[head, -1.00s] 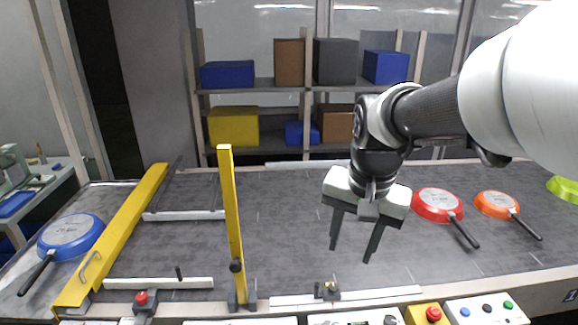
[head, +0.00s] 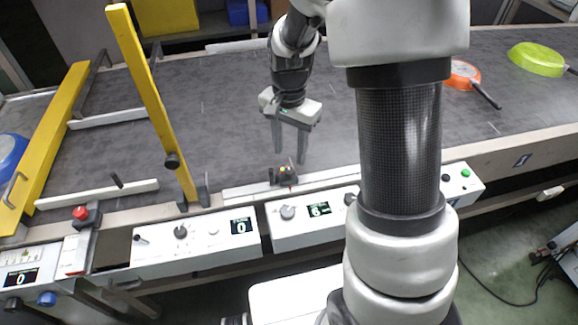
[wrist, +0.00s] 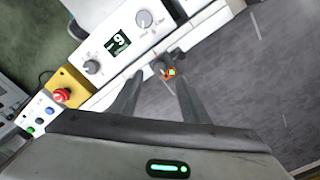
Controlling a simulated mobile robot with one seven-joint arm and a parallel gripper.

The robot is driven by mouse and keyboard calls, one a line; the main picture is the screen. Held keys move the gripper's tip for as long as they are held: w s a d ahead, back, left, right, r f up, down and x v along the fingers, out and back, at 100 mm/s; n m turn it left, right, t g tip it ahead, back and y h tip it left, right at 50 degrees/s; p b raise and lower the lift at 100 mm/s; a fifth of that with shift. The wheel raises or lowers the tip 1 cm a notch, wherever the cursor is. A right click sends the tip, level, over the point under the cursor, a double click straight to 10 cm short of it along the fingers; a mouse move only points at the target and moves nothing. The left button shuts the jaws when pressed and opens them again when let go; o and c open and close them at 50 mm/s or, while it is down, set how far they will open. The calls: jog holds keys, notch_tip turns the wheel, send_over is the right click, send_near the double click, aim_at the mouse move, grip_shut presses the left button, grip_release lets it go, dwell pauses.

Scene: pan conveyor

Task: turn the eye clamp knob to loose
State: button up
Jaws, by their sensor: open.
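The eye is a small dark sensor block (head: 284,175) with tiny coloured lights, on the white rail at the belt's near edge. It also shows in the wrist view (wrist: 169,73). Its clamp knob is too small to make out clearly; a dark part (wrist: 158,66) beside the lights may be it. My gripper (head: 290,156) points down, open and empty, with its fingertips just above and behind the eye in the head view. In the wrist view my gripper (wrist: 160,80) has a finger on each side of the eye. I cannot tell whether either finger touches it.
A yellow post (head: 150,95) with a black knob stands left. White control boxes (head: 195,245) with dials line the front below the rail (head: 335,180). An orange pan (head: 463,72) and a green pan (head: 537,58) lie right. The belt (head: 220,120) around the gripper is clear.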

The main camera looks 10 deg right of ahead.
aim_at(289, 170)
notch_tip(289, 170, down, 7)
jog(key=shift+r+b, duration=0.2)
jog(key=shift+b, duration=0.2)
jog(key=c, duration=1.1)
